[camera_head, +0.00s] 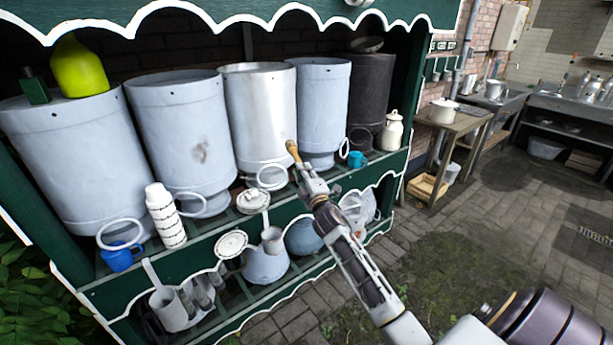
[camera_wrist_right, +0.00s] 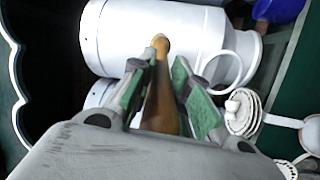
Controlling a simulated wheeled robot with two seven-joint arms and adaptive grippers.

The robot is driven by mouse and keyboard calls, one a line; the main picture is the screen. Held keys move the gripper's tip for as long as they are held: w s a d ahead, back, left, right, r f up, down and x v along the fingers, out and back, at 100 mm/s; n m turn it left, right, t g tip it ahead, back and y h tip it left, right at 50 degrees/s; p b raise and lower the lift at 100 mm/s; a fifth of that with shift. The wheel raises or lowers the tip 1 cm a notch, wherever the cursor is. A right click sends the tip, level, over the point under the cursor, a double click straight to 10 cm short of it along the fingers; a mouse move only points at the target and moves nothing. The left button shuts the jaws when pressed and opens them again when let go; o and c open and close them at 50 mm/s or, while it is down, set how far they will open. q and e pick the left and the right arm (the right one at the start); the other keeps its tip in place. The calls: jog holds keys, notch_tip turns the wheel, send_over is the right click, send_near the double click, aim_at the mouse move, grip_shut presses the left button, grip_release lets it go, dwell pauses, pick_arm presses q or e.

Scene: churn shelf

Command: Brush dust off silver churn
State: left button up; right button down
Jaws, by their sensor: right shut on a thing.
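The silver churn (camera_head: 260,108) stands on the upper shelf in the head view, shinier than the pale blue-grey churns on either side. My right gripper (camera_head: 305,174) is at its lower right and is shut on a slim wooden-handled tool (camera_head: 292,150), probably the brush. The tool also shows between the green finger pads in the right wrist view (camera_wrist_right: 161,88). Its tip is in front of the churn's lower right edge; I cannot tell whether it touches. Dust cannot be made out clearly. My left gripper is out of view.
A white-and-black flask (camera_head: 166,215) stands left. Paved floor (camera_head: 440,230) is open at right.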

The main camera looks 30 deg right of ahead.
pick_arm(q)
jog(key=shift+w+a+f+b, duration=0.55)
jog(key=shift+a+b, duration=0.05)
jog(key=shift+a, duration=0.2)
pick_arm(e)
jog(key=w, duration=0.5)
jog(key=shift+a, duration=0.25)
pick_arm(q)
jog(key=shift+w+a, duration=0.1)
pick_arm(e)
jog(key=shift+w, duration=0.2)
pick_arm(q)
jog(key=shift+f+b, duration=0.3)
pick_arm(e)
jog(key=shift+w, duration=0.65)
dwell(0.4)
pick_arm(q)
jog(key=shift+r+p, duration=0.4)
pick_arm(e)
jog(key=shift+d, duration=1.95)
jog(key=shift+w, duration=0.1)
